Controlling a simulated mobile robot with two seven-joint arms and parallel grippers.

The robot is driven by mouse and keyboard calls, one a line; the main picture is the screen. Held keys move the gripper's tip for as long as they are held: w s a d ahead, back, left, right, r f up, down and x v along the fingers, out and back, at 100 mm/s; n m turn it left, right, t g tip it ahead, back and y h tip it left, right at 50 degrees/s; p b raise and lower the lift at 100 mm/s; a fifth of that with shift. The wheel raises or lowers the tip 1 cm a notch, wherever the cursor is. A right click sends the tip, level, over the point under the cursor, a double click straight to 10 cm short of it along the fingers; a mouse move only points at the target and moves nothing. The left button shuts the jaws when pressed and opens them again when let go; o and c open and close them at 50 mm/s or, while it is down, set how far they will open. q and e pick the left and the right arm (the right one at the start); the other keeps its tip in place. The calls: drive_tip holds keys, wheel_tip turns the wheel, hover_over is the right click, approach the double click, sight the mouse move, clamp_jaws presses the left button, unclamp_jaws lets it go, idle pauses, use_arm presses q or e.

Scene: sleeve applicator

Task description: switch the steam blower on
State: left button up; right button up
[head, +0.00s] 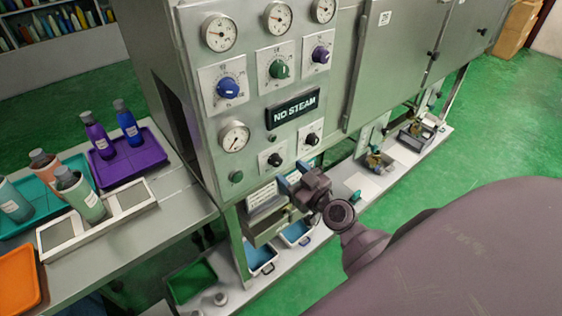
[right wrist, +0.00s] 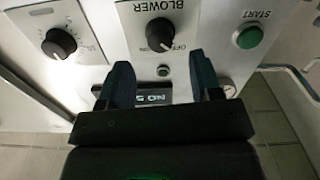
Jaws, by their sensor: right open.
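The blower knob (right wrist: 159,36) is a black dial under the word BLOWER in the right wrist view. Its white mark appears to point toward the lettering OFF. In the head view it is the small black knob (head: 272,160) on the lower panel of the steam cabinet (head: 190,90). My right gripper (head: 293,175) is open and empty in front of the lower panel. In the right wrist view its two dark blue fingers (right wrist: 163,76) stand apart, with the knob beyond their tips and roughly between them, not gripped. My left gripper is not in view.
Close by are another black knob (right wrist: 58,43), a green START button (right wrist: 249,37) and a lit NO STEAM display (head: 292,108). Blue (head: 228,88) and green (head: 279,70) dials sit above. A side table (head: 175,190) with bottles stands at left.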

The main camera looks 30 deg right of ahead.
sight(279, 163)
drive_tip(key=shift+w+a+p, duration=0.2)
drive_tip(key=shift+w+p, duration=0.2)
drive_tip(key=shift+w, duration=1.9)
drive_tip(key=shift+c, duration=0.2)
drive_tip(key=c, duration=0.9)
